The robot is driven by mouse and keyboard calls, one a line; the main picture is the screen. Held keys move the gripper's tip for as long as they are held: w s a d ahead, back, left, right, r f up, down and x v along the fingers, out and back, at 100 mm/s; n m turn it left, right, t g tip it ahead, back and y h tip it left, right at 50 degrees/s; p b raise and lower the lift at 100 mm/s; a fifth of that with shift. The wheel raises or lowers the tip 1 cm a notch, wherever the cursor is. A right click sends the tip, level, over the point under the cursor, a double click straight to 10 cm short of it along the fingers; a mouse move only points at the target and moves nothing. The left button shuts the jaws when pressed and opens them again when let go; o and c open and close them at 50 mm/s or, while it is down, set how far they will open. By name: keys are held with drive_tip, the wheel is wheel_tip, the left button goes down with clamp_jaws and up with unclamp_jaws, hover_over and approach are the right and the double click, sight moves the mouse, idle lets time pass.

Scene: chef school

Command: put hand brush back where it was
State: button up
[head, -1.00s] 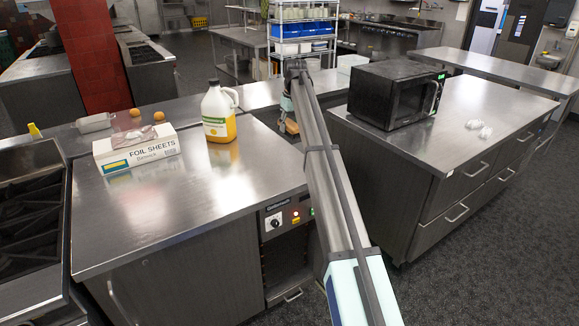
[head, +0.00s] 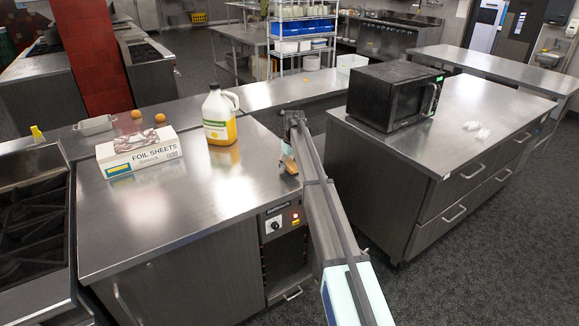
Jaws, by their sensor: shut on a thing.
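The hand brush (head: 291,167) shows as a small tan, wooden-looking piece at the right edge of the near steel counter (head: 215,200). My gripper (head: 287,158) is just above it, small in the picture and partly hidden by my arm. It is shut on the brush. The brush's bristles cannot be made out. I cannot tell whether the brush touches the counter or hangs above its edge.
A jug of yellow liquid (head: 220,117) and a foil sheets box (head: 140,153) stand on the near counter. A black microwave (head: 394,95) is on the right counter (head: 480,110). Two oranges and a small tray (head: 95,125) sit behind.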

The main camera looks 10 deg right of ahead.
sight(292, 165)
drive_tip(key=shift+f, duration=0.8)
drive_tip(key=o, duration=1.1)
drive_tip(key=shift+f, duration=0.1)
drive_tip(key=r+b, duration=0.1)
drive_tip(key=r, duration=0.3)
drive_tip(key=s+r+b, duration=0.1)
drive_tip(key=r, duration=0.3)
drive_tip(key=r+b, duration=0.1)
drive_tip(key=r, duration=0.3)
drive_tip(key=shift+s+d, duration=0.35)
